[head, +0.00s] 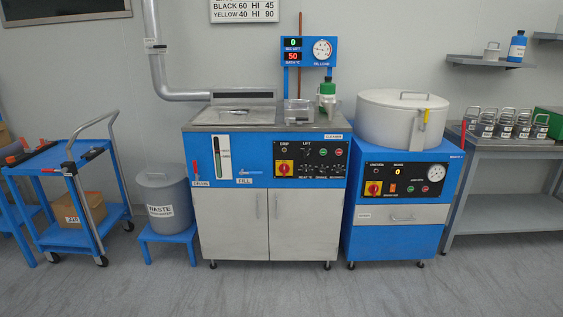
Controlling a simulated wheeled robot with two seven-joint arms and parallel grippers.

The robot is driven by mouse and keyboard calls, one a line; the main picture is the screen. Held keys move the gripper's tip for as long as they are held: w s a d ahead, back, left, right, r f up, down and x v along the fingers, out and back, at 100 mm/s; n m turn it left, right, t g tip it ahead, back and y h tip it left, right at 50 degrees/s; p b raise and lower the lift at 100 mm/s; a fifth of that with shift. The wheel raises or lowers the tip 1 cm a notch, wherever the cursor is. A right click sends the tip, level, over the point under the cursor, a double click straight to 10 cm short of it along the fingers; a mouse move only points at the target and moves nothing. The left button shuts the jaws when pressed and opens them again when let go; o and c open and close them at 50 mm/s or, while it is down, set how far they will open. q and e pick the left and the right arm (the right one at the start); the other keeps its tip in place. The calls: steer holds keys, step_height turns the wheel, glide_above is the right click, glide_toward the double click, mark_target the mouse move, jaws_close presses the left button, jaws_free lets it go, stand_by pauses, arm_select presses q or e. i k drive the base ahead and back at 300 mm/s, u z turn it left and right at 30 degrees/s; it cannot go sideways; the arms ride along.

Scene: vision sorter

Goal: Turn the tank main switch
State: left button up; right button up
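The blue tank cabinet labelled CLEANER (230,150) stands in the middle of the head view, with two grey doors below. On its black control panel is a red rotary switch on a yellow plate (284,168), at the panel's lower left. Its exact pointing direction is too small to tell. A similar red and yellow switch (373,188) sits on the blue machine to the right. Neither of my grippers is in view.
A blue trolley (60,165) stands at the left. A grey waste bin (163,198) is on a blue stool beside the tank. A large lidded drum (390,118) tops the right machine. A grey bench (510,150) holds several metal carriers. The floor in front is clear.

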mark_target(284, 168)
steer(key=i, duration=0.15)
steer(key=k, duration=0.65)
steer(key=u, duration=0.6)
steer(key=i, duration=2.6)
steer(key=z, duration=0.15)
